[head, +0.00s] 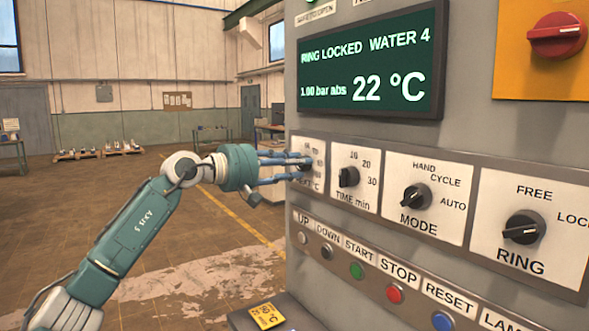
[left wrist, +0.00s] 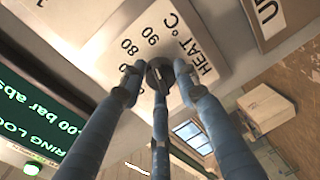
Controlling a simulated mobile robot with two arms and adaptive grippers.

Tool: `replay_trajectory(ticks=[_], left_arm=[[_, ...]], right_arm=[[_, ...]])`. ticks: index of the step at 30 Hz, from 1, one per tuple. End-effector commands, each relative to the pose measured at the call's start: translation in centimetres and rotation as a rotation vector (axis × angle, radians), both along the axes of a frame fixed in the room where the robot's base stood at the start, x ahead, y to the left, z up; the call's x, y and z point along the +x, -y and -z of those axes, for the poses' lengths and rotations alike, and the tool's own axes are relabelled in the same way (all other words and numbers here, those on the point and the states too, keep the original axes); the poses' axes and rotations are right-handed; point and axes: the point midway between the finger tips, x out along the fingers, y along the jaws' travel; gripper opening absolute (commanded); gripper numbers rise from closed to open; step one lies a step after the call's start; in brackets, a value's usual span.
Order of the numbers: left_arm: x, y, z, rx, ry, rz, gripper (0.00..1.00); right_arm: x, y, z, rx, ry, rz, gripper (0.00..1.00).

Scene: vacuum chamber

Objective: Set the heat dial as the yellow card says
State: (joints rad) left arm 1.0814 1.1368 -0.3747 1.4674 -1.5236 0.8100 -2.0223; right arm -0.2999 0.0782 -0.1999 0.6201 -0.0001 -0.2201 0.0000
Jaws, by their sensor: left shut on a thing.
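The heat dial, a dark knob (left wrist: 160,66), sits on a white plate marked "HEAT °C" (left wrist: 185,35). In the left wrist view the plate shows 80 and 90; other numbers are partly hidden by the fingers. My left gripper (head: 300,166) is shut on the heat dial, its blue fingers around the knob (left wrist: 160,82). In the head view the fingers cover most of this dial, so its pointer setting cannot be told. The yellow card (head: 267,316) lies on a dark ledge at the bottom; its small print is hard to read surely. My right gripper is not in view.
Right of the heat dial are the TIME dial (head: 348,177), MODE dial (head: 416,197) and RING dial (head: 524,227). Below runs a button row with START (head: 357,270) and STOP (head: 394,293). The display (head: 370,65) reads 22 °C, ring locked. Open floor lies left.

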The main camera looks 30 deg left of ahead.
Motion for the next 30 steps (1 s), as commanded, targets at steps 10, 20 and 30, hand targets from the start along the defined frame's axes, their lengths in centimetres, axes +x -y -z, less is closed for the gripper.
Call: replay_trajectory(ticks=[10, 20, 30], left_arm=[[0.02, 0.13, 0.31, 0.134, 0.05, 0.003, 0.05], [0.03, 0.16, 0.33, 0.161, 0.059, 0.003, 0.05], [0.05, 0.15, 0.35, 0.16, 0.059, 0.003, 0.5]], right_arm=[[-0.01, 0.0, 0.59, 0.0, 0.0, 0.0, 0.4], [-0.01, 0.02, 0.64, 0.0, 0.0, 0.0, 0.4], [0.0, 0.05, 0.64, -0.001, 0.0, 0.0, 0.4]])
